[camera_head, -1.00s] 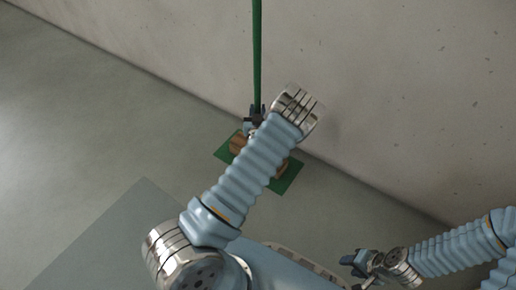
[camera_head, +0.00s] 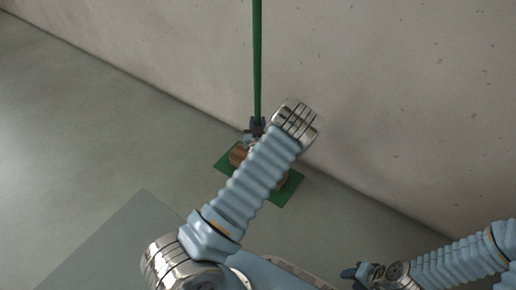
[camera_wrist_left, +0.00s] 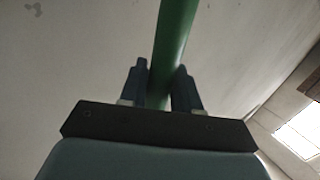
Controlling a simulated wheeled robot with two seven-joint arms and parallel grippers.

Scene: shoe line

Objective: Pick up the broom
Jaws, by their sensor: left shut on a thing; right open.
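The broom's long green handle (camera_head: 257,60) stands upright near the wall in the head view. My left gripper (camera_head: 257,124) is shut on the handle low down. In the left wrist view the handle (camera_wrist_left: 174,45) runs between the two dark fingers of my left gripper (camera_wrist_left: 161,88). A brown wooden piece (camera_head: 237,154), perhaps the broom's head, shows partly behind my left arm, over a green mat (camera_head: 284,193). My right gripper (camera_head: 357,274) is open and empty at the lower right.
A plain concrete wall (camera_head: 400,90) rises close behind the broom. The grey floor (camera_head: 80,130) is clear at the left. A flat, lighter grey panel (camera_head: 120,245) lies at the lower left.

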